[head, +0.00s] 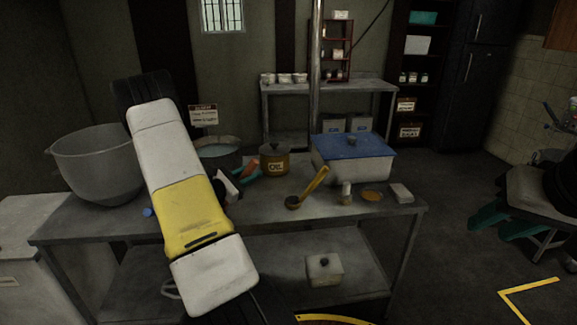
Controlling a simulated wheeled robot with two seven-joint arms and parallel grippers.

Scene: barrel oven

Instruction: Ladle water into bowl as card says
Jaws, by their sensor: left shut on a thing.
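A large grey mixing bowl (95,165) stands at the left of the table. A pot of water (218,152) is behind my left arm, partly covered by it. A card with a red header (203,114) stands behind the pot; its text is too small to read. A ladle (316,182) with a yellow handle and dark cup lies on the table right of centre. My left gripper (230,187) is mostly hidden behind my white-and-yellow arm, near the pot's front right. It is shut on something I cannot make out. My right gripper is not in view.
An oil pot (275,160), a blue-lidded tub (352,155), a small shaker (346,193), an orange disc (372,196) and a pale block (401,193) are on the table (330,212). An orange-and-teal item (248,170) lies beside my gripper. The table's front centre is clear.

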